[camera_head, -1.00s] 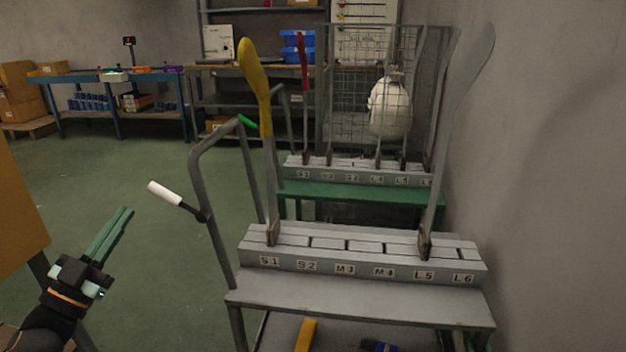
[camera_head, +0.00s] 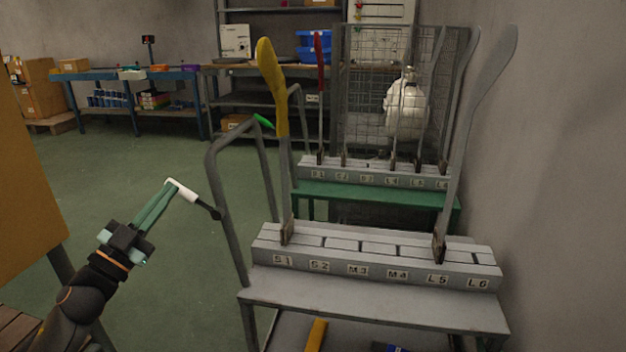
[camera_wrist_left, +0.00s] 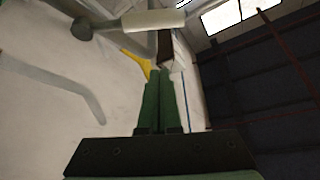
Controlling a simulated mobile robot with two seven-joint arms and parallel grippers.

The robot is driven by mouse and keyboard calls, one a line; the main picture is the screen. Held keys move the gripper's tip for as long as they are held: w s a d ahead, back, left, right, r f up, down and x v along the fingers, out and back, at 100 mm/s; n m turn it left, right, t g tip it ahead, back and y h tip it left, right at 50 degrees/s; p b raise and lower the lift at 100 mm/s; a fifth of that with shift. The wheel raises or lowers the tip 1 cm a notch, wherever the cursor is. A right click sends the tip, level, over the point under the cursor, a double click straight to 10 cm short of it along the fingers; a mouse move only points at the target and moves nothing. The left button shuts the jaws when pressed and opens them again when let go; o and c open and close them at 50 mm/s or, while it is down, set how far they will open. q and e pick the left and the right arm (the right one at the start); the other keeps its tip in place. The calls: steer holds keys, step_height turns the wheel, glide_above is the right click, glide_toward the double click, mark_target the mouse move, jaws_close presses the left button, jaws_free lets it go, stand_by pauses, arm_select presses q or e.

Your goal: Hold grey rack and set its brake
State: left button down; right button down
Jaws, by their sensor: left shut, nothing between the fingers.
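The grey rack (camera_head: 375,300) stands in front of me, with slots labelled S1 to L6 and a yellow board and a grey board upright in it. A white-gripped handle (camera_head: 182,190) sticks out from its left frame on a dark joint; it also shows in the left wrist view (camera_wrist_left: 153,20). My left gripper (camera_head: 172,188) is shut and empty, its green fingertips at or just by the white grip; I cannot tell if they touch. The left wrist view shows the closed fingers (camera_wrist_left: 160,75) below the grip. My right gripper is not in view.
A green rack (camera_head: 375,196) with more boards and a wire mesh stands behind the grey one. A wall (camera_head: 560,200) is close on the right. An orange-brown panel (camera_head: 28,190) stands at the left. The green floor between is clear.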

arm_select(q)
steer(key=shift+w+a+f, duration=0.1)
steer(key=shift+w+f, duration=0.15)
steer(key=shift+w, duration=0.45)
steer(key=shift+w+a+f, duration=0.1)
steer(key=shift+w+f, duration=0.2)
steer(key=shift+w, duration=0.45)
steer(key=shift+w+f, duration=0.25)
steer(key=shift+w, duration=0.45)
steer(key=shift+a+f+n+t+y, duration=0.3)
steer(key=shift+f+n+t+y, duration=0.15)
steer(key=shift+n, duration=0.75)
step_height(320, 180, down, 8)
steer(key=n+y, duration=1.2)
steer(key=n, duration=0.6)
steer(key=shift+a+f, duration=0.15)
steer(key=shift+a, duration=0.15)
steer(key=shift+n+y, duration=0.25)
steer(key=shift+n, duration=0.05)
